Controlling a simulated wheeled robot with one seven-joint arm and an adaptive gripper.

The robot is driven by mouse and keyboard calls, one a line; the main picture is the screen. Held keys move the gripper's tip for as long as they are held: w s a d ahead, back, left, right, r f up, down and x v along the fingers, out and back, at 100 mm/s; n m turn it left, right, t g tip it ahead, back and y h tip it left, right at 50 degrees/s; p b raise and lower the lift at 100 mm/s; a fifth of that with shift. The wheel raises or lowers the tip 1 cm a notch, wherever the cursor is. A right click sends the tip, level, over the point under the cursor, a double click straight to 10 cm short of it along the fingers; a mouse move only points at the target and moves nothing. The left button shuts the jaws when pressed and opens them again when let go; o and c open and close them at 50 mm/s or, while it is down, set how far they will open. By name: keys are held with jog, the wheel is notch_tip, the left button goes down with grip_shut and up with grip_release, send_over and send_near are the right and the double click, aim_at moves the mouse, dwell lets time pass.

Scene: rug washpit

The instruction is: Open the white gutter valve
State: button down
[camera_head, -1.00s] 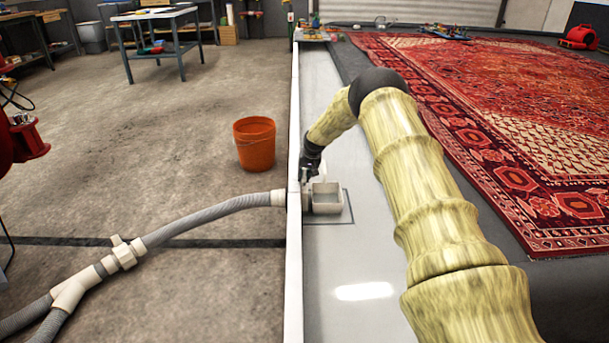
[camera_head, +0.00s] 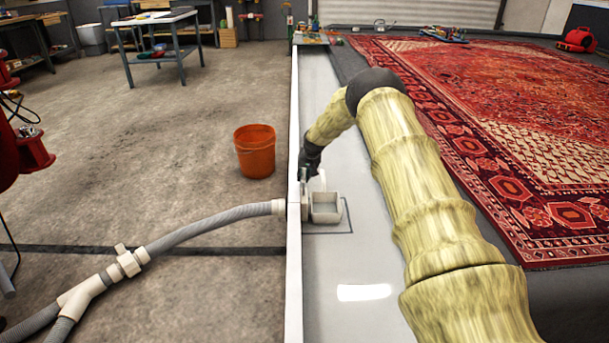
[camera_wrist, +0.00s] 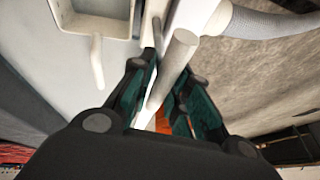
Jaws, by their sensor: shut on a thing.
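The white gutter valve (camera_head: 306,212) sits at the gutter wall, beside a pale open box (camera_head: 327,214) on the gutter floor. In the wrist view a pale rod-like handle (camera_wrist: 178,57) passes between the fingers of my gripper (camera_wrist: 163,88), which are shut on it. The head view shows my gripper (camera_head: 306,172) low over the white wall, directly above the valve. The fingers and wrist hide part of the handle, so its exact angle is unclear. The box's rim and a short white spout show in the wrist view (camera_wrist: 97,62).
A grey hose (camera_head: 205,218) joins the wall from the left floor. An orange bucket (camera_head: 255,152) stands left of the white wall (camera_head: 294,270). A red patterned rug (camera_head: 500,120) lies to the right. Red equipment (camera_head: 32,152) stands at the left edge.

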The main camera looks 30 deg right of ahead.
jog(key=shift+w+a, duration=0.1)
jog(key=shift+a, duration=0.1)
jog(key=c, duration=1.4)
grip_release()
jog(key=shift+d, duration=0.15)
jog(key=shift+v, duration=6)
